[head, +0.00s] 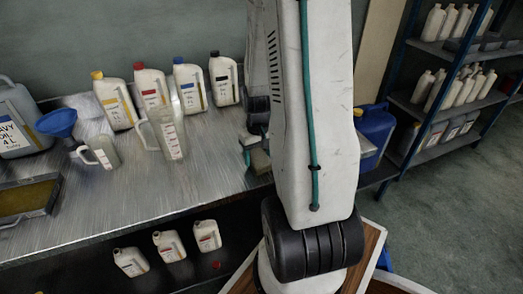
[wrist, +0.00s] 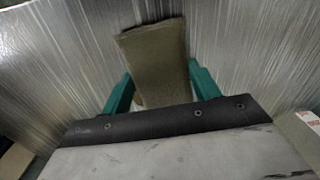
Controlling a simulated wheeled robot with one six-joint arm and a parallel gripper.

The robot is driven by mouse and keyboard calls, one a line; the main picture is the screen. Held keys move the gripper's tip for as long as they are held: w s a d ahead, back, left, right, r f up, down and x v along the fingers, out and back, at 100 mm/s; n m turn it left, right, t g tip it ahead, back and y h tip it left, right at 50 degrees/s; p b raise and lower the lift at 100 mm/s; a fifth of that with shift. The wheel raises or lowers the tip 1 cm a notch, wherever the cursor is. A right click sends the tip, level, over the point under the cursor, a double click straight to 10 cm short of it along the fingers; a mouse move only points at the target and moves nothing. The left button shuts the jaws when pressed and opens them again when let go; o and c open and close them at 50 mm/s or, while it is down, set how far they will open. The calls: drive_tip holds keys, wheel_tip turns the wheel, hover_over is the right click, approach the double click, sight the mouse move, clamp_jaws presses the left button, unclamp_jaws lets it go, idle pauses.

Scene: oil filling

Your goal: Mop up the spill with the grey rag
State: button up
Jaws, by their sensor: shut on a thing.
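The grey rag (wrist: 154,52) shows in the wrist view as a folded, olive-grey cloth between the two green fingers of my gripper (wrist: 161,88). My gripper is shut on it, over the brushed metal bench top (wrist: 250,45). I cannot tell whether the rag touches the metal. In the head view my arm hides most of the gripper and the bench around it. I cannot make out the spill in either view.
Jugs with yellow (head: 115,103), red (head: 150,95), blue (head: 189,86) and black (head: 223,80) caps stand along the bench back. Clear measuring jugs (head: 168,135) (head: 104,152) stand before them. A tray (head: 28,198) lies left; a blue canister (head: 374,132) stands right. The bench's front middle is clear.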

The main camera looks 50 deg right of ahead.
drive_tip(key=d, duration=1)
drive_tip(key=w+a, duration=0.1)
drive_tip(key=a, duration=0.2)
drive_tip(key=w+a, duration=0.1)
drive_tip(key=a, duration=0.2)
drive_tip(key=w+a, duration=0.2)
drive_tip(key=a, duration=0.2)
drive_tip(key=d, duration=1)
drive_tip(key=shift+s+a, duration=0.35)
drive_tip(key=shift+a, duration=0.5)
drive_tip(key=shift+s+a, duration=0.3)
drive_tip(key=shift+a, duration=0.55)
drive_tip(key=shift+s+a, duration=0.35)
drive_tip(key=shift+a, duration=0.5)
drive_tip(key=shift+r, duration=0.1)
wheel_tip(320, 180, up, 7)
drive_tip(key=shift+d, duration=0.1)
